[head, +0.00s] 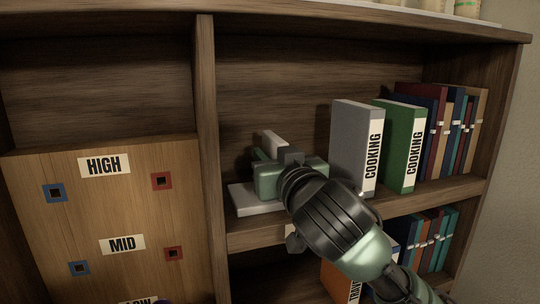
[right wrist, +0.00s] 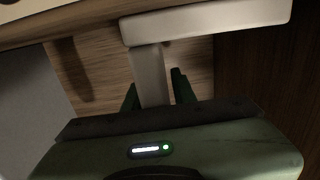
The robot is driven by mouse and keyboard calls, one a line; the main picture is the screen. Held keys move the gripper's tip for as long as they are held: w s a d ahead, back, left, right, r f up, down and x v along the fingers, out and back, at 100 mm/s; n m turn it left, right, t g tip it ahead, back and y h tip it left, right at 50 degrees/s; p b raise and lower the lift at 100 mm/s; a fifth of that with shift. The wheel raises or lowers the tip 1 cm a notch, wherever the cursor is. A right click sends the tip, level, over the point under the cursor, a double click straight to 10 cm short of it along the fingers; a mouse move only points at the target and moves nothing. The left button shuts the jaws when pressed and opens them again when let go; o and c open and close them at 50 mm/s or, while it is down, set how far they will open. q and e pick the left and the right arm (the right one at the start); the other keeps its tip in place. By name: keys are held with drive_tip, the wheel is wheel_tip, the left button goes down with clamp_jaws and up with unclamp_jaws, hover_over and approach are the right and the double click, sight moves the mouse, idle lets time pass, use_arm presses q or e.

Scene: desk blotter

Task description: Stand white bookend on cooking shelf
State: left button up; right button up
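The white bookend stands on the middle shelf, at the left end of the bay that holds the cooking binders. Its flat base (head: 248,201) lies at the shelf's front left and its upright plate (head: 271,141) rises behind my right gripper (head: 267,157). In the right wrist view the plate (right wrist: 150,72) runs between the two dark green fingers (right wrist: 156,92), which lie close along its sides; the base (right wrist: 205,21) crosses the top. My right gripper appears shut on the plate. It hides part of the bookend in the head view. My left gripper is not in view.
A grey cooking binder (head: 350,148) and a green cooking binder (head: 400,145) stand right of the bookend, with dark books (head: 460,130) beyond. A wooden divider (head: 206,150) is close on the left. A lower shelf holds more binders; my right arm crosses in front.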

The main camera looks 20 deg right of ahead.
drive_tip(key=shift+o, duration=0.2)
drive_tip(key=shift+s+r, duration=0.15)
drive_tip(key=shift+s, duration=0.05)
drive_tip(key=s+b, duration=0.2)
drive_tip(key=s, duration=0.6)
drive_tip(key=shift+s+d, duration=0.1)
drive_tip(key=shift+s, duration=0.2)
drive_tip(key=s+b, duration=0.2)
drive_tip(key=shift+d+b, duration=0.1)
drive_tip(key=shift+b, duration=0.3)
drive_tip(key=shift+s+b, duration=0.5)
drive_tip(key=shift+s, duration=0.05)
